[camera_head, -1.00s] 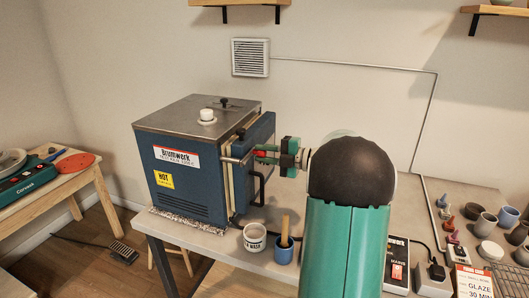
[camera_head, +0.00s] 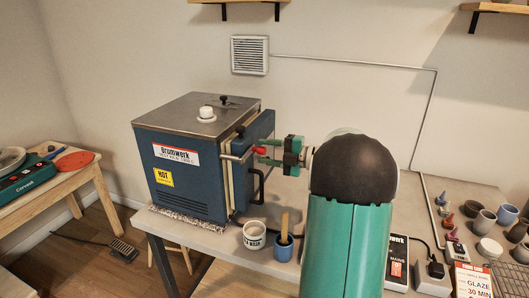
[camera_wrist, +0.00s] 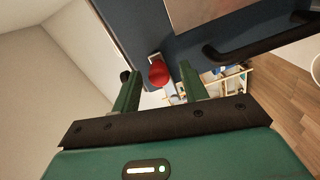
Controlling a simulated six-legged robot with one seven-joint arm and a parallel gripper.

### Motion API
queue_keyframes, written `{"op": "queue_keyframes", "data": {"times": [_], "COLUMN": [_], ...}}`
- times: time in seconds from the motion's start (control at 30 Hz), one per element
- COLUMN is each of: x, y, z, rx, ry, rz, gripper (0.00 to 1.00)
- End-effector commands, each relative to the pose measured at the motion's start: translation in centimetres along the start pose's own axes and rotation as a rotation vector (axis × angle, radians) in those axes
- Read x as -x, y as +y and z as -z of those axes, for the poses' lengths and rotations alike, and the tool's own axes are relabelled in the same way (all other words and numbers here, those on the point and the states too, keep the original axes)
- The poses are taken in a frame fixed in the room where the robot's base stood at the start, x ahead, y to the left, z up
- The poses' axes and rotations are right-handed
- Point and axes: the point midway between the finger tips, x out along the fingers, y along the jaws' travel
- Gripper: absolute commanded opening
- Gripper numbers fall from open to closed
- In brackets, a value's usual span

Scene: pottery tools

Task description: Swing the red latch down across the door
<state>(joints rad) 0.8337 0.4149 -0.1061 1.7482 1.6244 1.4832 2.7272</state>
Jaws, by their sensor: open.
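The red latch knob (camera_head: 260,150) is at the outer end of a short metal bar (camera_head: 236,157) on the side of the blue kiln (camera_head: 185,170). The bar lies roughly level, over the edge of the blue door (camera_head: 264,132). A black handle (camera_head: 260,187) is on the door below the knob. My gripper (camera_head: 262,150) is open, with one finger above the knob and one below. In the wrist view the red knob (camera_wrist: 158,73) shows between the spread fingertips (camera_wrist: 159,74). Whether either finger touches it I cannot tell.
A white cup (camera_head: 255,235) and a blue cup with a wooden-handled tool (camera_head: 284,247) stand on the table below the door. Small pots (camera_head: 484,222) and a mains box (camera_head: 397,262) are at the right.

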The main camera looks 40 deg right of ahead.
Motion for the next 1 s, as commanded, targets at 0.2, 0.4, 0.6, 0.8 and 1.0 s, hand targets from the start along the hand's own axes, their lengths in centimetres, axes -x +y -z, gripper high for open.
{"op": "queue_keyframes", "data": {"times": [0.2, 0.4, 0.6, 0.8, 1.0], "x": [4.5, 8.9, 11.9, 12.8, 12.7], "y": [0.0, 0.0, 0.0, 0.0, 0.0], "z": [-0.1, -0.1, 0.0, 0.0, 0.0], "rx": [0.000, 0.000, -0.001, -0.001, -0.001], "ry": [-0.005, -0.006, -0.003, -0.001, -0.001], "rz": [-0.001, 0.000, 0.000, 0.001, 0.001], "gripper": [0.44, 0.44, 0.44, 0.44, 0.44]}}
